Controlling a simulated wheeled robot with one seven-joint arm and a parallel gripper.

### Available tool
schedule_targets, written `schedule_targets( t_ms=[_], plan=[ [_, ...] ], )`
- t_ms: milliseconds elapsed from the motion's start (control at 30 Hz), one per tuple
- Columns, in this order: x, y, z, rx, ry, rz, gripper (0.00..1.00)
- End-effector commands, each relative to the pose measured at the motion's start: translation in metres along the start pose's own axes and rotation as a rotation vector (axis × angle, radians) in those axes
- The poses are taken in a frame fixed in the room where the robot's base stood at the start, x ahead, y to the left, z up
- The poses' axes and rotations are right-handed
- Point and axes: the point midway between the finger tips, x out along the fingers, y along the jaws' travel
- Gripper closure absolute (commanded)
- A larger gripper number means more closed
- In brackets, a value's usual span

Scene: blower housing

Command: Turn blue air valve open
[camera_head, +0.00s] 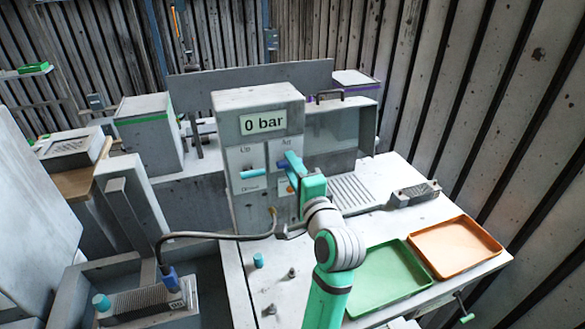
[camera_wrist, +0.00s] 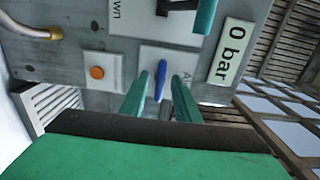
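The blue air valve (camera_wrist: 160,80) is a slim blue handle on a white plate marked "Air" on the front of the grey machine. In the wrist view it lies between the two teal fingers of my gripper (camera_wrist: 160,92), with a gap on each side. My gripper is open and holds nothing. In the head view my gripper (camera_head: 292,160) is at the machine's front panel and the blue valve (camera_head: 281,164) shows only partly beside the fingers. The display (camera_head: 263,122) above reads "0 bar"; it also shows in the wrist view (camera_wrist: 231,51).
A teal-handled lever (camera_head: 253,174) is left of the valve, close to my gripper. An orange button (camera_wrist: 96,72) is below the valve. A hose (camera_head: 215,236) runs from the machine's front. A green tray (camera_head: 388,305) and an orange tray (camera_head: 457,270) lie on the table at right.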

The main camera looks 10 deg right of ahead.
Motion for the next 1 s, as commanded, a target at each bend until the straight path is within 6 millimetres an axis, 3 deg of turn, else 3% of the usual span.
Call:
schedule_targets(
  t_ms=[167,300,667,1000],
  plan=[
    [0.0000,0.0000,0.0000,0.000,0.000,0.000,0.71],
    [-0.0002,0.0000,-0.0001,0.000,0.000,0.000,1.00],
    [-0.0005,0.0003,-0.0005,-0.024,0.001,0.001,1.00],
    [-0.0006,0.0003,-0.0008,-0.218,0.001,0.001,1.00]
  ],
)
